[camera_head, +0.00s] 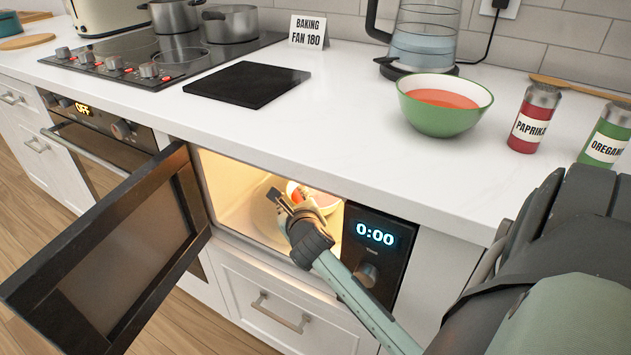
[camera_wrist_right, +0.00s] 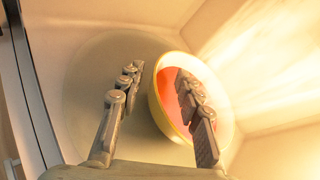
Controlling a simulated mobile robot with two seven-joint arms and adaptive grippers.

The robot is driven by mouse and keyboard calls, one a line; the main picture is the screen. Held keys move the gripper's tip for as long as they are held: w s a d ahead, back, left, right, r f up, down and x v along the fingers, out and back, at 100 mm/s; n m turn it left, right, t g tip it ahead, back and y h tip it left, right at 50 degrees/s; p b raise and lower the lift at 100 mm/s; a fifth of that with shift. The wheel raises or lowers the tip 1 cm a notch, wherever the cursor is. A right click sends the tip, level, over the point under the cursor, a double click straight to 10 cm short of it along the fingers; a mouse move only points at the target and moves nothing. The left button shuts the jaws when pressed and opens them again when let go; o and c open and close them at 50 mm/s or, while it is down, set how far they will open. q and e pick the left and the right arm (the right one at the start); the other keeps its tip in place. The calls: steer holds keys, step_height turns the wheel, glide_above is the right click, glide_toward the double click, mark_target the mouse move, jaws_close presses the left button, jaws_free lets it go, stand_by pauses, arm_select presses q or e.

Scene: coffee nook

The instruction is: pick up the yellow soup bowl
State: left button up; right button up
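The yellow soup bowl (camera_head: 327,199) with red soup is inside the lit, open microwave (camera_head: 232,200). It also shows in the right wrist view (camera_wrist_right: 163,113), standing on a round glass plate (camera_wrist_right: 95,75). My right gripper (camera_head: 286,205) reaches into the microwave and partly hides the bowl. In the right wrist view its fingers (camera_wrist_right: 160,72) are apart, on either side of the near rim: one over the inside of the bowl, one outside. A gap shows between the outer finger and the bowl wall. My left gripper is not in view.
The microwave door (camera_head: 125,255) stands open to the left. On the counter above are a green bowl (camera_head: 440,122) of red soup, a paprika jar (camera_head: 534,120), an oregano jar (camera_head: 606,140) and a black mat (camera_head: 247,84). The counter front is clear.

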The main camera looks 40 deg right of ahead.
steer(key=shift+w+d+f, duration=0.2)
steer(key=shift+w+d, duration=0.1)
steer(key=shift+w, duration=0.25)
jaws_close()
steer(key=shift+r, duration=0.1)
